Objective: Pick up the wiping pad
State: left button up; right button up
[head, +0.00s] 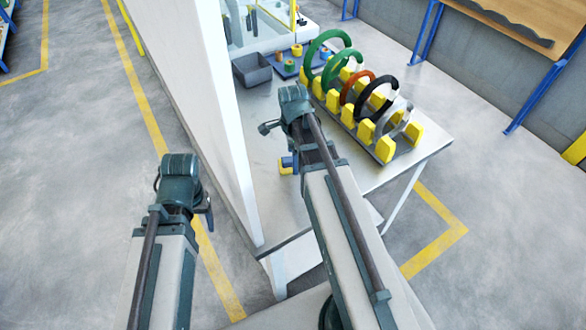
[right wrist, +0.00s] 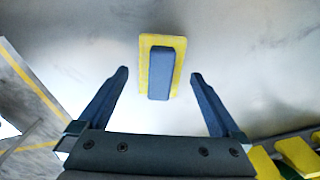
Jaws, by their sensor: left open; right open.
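The wiping pad is a yellow block with a blue grip on top. In the right wrist view the wiping pad (right wrist: 174,52) lies on the grey table, centred ahead of my right gripper (right wrist: 160,74). The two dark blue fingers are spread wide on either side of it, with nothing between them touching it. In the head view the pad (head: 288,165) shows partly, beside my right arm, which covers some of it. My left gripper (head: 183,192) is open and empty, left of the white panel, away from the pad.
A rack with yellow supports (head: 384,149) holds green, orange, black and grey coils (head: 332,45) right of my right arm. A grey bin (head: 252,70) stands behind. A tall white panel (head: 200,90) borders the table's left side. The table top (head: 345,195) near the front is clear.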

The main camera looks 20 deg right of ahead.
jog(key=shift+f+b, duration=0.3)
jog(key=shift+f, duration=0.5)
pick_arm(q)
jog(key=shift+f, duration=0.7)
pick_arm(e)
jog(key=shift+r, duration=0.1)
